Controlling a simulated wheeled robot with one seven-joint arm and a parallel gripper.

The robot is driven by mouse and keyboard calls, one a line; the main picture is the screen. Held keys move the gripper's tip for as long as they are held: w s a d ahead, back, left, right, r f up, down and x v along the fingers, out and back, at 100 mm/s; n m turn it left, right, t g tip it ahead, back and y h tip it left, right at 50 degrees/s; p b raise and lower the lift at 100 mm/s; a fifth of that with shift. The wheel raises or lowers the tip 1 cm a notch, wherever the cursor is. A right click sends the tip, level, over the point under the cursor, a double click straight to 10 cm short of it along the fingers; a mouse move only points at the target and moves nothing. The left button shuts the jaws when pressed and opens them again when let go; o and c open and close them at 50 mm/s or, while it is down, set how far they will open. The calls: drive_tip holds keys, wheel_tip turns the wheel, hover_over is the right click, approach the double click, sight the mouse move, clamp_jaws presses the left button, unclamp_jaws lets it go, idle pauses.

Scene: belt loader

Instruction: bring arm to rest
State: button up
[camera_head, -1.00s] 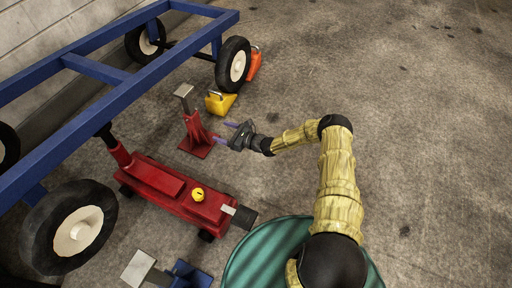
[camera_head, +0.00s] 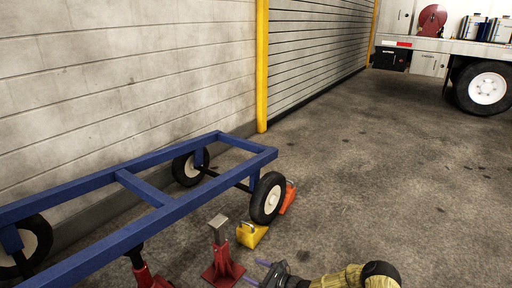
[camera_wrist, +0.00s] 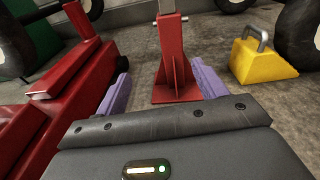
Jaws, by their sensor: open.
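My gripper (camera_head: 262,272) shows at the bottom of the head view, its purple fingers apart and pointing left. In the wrist view the two purple fingers of my gripper (camera_wrist: 160,92) stand wide apart with nothing held between them. My arm (camera_head: 345,277), in a yellow sleeve with a black joint, is partly cut off by the lower edge. A red jack stand (camera_head: 222,262) stands just beyond the fingers. In the wrist view the red jack stand (camera_wrist: 175,70) appears between and beyond the fingers, and I cannot tell if they touch it.
A blue cart frame (camera_head: 165,205) on black wheels stands left. A yellow chock (camera_head: 252,236) and an orange chock (camera_head: 288,198) sit by its wheel. A red floor jack (camera_wrist: 70,95) lies left of my gripper. A truck (camera_head: 440,55) stands far right. Floor on the right is clear.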

drive_tip(key=s+a+r+n+g+h+p, duration=0.1)
drive_tip(key=s+r+n+g+h+p, duration=0.2)
drive_tip(key=s+r+n, duration=0.4)
drive_tip(key=s+a+r+n+g+p, duration=0.1)
drive_tip(key=s+r+n+g+p, duration=0.25)
drive_tip(key=r+g, duration=0.4)
drive_tip(key=s+d+r+n+t+h+p, duration=0.2)
drive_tip(key=s+d+r+n+h+p, duration=0.3)
drive_tip(key=r, duration=0.7)
drive_tip(key=s+d+r+n+t+h+p, duration=0.1)
drive_tip(key=s+d+r+n+h+p, duration=0.2)
drive_tip(key=s+d+r, duration=0.65)
drive_tip(key=s+d+r+n+t+h+p, duration=0.1)
drive_tip(key=s+r+n+t+h+p, duration=0.3)
drive_tip(key=r, duration=1)
wheel_tip(320, 180, up, 38)
drive_tip(key=n+g+y+p, duration=0.1)
drive_tip(key=g+p, duration=0.1)
drive_tip(key=p, duration=3.6)
drive_tip(key=shift+s+d+f+g, duration=0.15)
drive_tip(key=shift+s+f+g, duration=0.05)
drive_tip(key=shift+g, duration=0.15)
